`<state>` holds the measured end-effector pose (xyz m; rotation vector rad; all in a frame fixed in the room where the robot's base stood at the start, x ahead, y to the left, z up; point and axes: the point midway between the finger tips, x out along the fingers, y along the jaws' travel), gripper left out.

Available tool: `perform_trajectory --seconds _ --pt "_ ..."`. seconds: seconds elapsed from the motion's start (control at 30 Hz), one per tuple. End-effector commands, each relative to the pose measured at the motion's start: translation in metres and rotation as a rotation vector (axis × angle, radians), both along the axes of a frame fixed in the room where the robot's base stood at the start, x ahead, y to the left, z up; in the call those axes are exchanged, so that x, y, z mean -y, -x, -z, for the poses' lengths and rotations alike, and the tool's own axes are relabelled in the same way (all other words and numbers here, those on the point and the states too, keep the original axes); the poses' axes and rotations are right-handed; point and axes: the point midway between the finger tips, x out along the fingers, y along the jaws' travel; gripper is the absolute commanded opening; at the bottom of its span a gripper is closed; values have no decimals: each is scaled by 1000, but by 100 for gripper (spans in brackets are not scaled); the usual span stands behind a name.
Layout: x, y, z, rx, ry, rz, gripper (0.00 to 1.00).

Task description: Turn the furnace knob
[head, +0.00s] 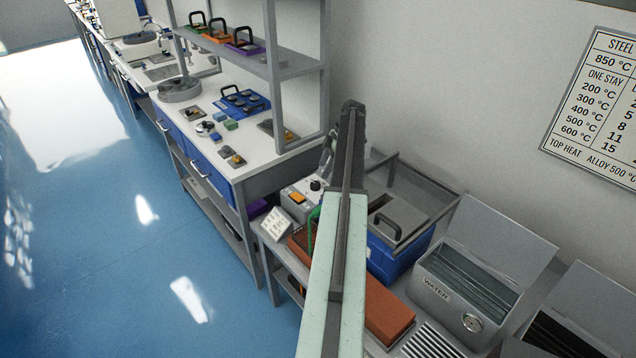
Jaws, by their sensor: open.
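A small grey control box (299,194) stands on the low bench, left of my arm. A round black knob (316,185) and an orange switch (297,197) show on it. A blue furnace-like unit (386,262) with a grey top and black handle stands to the right, partly behind my arm. My arm reaches up the middle of the view and bends down at its far end. My gripper (328,155) is small and partly hidden there, just above and beyond the knob. It is open and appears apart from the knob.
A white sign card (285,226) stands at the bench's left edge. A red-brown brick block (388,312) and a water tank (455,284) lie to the right. The blue floor at left is clear.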

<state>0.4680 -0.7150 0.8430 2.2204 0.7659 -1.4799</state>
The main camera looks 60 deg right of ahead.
Motion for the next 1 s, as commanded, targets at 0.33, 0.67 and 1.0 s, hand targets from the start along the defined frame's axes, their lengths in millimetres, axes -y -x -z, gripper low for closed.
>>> perform_trajectory --seconds 0.33,0.67,1.0 --pt "-9 -11 42 -1 0 2 59" --pt "-19 -24 74 -1 0 3 59" --pt "-19 -23 72 -3 0 4 18"
